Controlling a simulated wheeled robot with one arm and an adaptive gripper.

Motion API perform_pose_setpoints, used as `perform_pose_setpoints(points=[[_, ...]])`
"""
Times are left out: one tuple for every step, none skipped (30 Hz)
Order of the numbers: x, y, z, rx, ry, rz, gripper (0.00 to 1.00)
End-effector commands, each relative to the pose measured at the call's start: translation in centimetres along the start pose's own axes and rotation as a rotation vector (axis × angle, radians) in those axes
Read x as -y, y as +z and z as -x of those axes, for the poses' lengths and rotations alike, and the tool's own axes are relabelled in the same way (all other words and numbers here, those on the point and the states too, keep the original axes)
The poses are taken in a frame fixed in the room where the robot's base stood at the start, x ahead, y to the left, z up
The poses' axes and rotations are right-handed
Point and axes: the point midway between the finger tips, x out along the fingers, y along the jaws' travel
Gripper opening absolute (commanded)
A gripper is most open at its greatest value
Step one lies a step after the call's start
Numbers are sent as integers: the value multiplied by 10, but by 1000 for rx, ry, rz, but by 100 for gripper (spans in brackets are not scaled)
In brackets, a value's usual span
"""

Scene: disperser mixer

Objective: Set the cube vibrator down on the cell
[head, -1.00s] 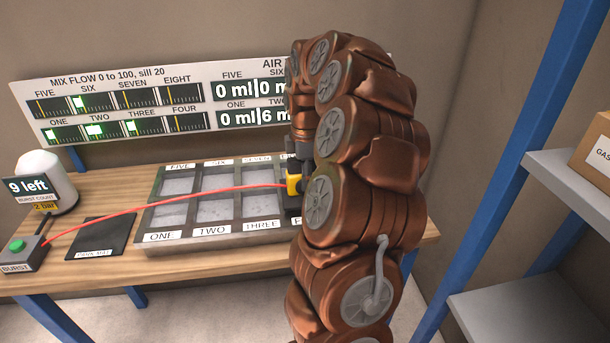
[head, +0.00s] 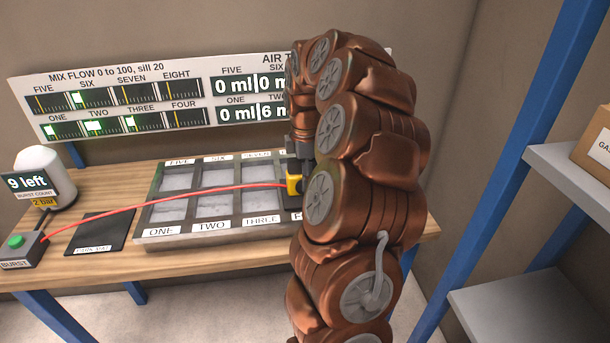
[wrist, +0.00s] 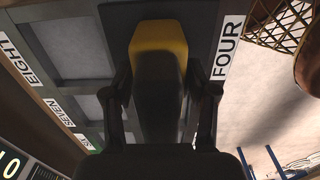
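The cube vibrator, a yellow and black block (head: 293,186), is at the right part of the grey tray of cells (head: 180,240). It also shows in the wrist view (wrist: 160,42), yellow at its far end and dark nearer the camera. My gripper (wrist: 160,85) has one finger on each side of it and appears shut on it. The block is beside the FOUR label (wrist: 228,48), at the tray's end column. Whether it touches the cell or hangs just above cannot be told. My arm hides much of this end in the head view.
A red hose (head: 170,197) runs from the burst box (head: 20,250) to the vibrator. A dark mat (head: 100,233) and a white bottle-like unit (head: 45,172) are left of the tray. The display panel (head: 130,80) stands behind. Shelves (head: 520,305) are at right.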

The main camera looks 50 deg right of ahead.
Motion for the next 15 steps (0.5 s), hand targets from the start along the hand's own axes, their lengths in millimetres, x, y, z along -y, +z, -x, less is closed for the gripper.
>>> perform_pose_setpoints(points=[[0,0,0,0,0,0,66],[0,0,0,0,-1,0,69],[0,0,0,0,-1,0,73],[0,0,0,0,0,0,75],[0,0,0,0,-1,0,75],[0,0,0,0,-1,0,75],[0,0,0,0,-1,0,75],[0,0,0,0,-1,0,75],[0,0,-1,0,-1,0,75],[0,0,-1,0,-1,0,75],[0,0,-1,0,-2,0,75],[0,0,-1,0,-1,0,75],[0,0,0,0,-1,0,75],[0,0,1,0,-1,0,75],[0,0,3,0,0,0,75]])
